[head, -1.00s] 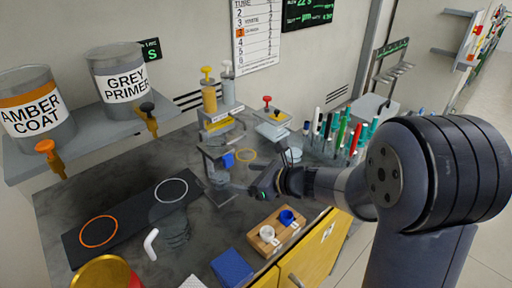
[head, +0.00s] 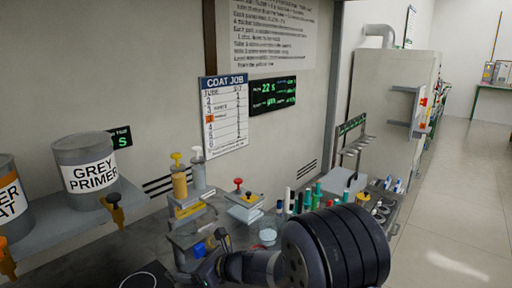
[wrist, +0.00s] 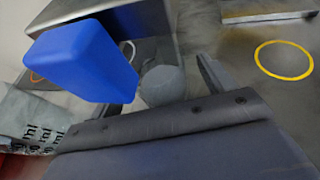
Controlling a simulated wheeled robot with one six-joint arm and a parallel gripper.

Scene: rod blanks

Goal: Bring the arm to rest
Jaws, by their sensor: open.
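My gripper (head: 208,264) is low in the head view, beside the small bench station (head: 188,234) with the blue part (head: 199,249). My arm runs back from it to the right. In the wrist view the jaws (wrist: 168,85) stand apart, with a grey cylinder (wrist: 162,86) showing beyond and between them. A large blue block (wrist: 85,60) is close to the camera at upper left and covers part of the left finger. I cannot tell whether it touches the gripper. Nothing shows held in the jaws.
A yellow ring (wrist: 284,60) lies on the bench right of the jaws in the wrist view. Bottles (head: 179,180) stand on the station, and marker-like rods (head: 300,199) stand behind my arm. The grey primer tank (head: 86,165) is at left. Open floor (head: 455,200) lies at right.

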